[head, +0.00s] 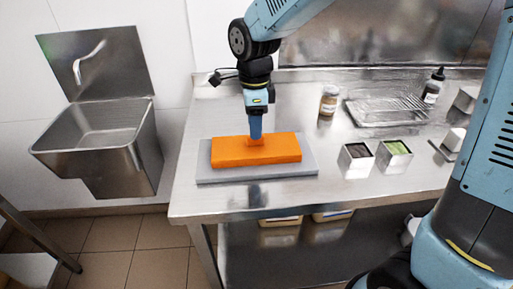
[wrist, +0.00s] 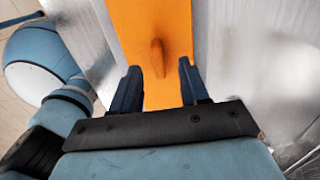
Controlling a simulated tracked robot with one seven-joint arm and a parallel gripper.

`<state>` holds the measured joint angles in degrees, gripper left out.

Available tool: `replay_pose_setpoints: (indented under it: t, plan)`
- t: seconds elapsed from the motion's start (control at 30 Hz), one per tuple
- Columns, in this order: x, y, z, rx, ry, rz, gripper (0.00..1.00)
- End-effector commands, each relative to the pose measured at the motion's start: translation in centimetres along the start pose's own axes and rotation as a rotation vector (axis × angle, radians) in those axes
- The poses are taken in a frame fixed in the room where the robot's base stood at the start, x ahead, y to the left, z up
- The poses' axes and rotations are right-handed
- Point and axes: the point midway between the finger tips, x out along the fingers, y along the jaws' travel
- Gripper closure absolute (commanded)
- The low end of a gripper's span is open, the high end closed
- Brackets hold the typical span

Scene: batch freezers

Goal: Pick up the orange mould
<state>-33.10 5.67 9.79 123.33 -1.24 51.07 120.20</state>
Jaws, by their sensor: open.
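The orange mould (head: 228,152) is a flat rectangular block lying on a grey slab (head: 205,176) near the left end of the steel table. It also shows in the wrist view (wrist: 150,30), with a small raised orange knob (wrist: 158,56) on top. My gripper (head: 255,137) points straight down over the middle of the mould. In the wrist view my gripper's two dark blue fingers (wrist: 160,75) are apart, one on each side of the knob's line. Nothing is seen held between them. I cannot tell whether the fingertips touch the mould.
Two small steel containers (head: 357,158) (head: 394,153) stand right of the slab. Behind them are a jar (head: 329,100), a wire rack on a tray (head: 385,110) and a dark bottle (head: 433,86). A steel sink (head: 100,140) hangs at left. The table is clear directly behind the slab.

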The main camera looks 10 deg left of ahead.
Motion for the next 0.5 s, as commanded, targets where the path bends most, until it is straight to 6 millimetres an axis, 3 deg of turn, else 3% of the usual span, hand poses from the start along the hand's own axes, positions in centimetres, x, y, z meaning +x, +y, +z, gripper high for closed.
replay_pose_setpoints:
  t: [0.23,0.5]
  plan:
    - [3.4,0.1,-0.2,0.0,0.002,0.002,0.55]
    - [4.1,0.1,-0.1,0.0,0.001,-0.001,0.55]
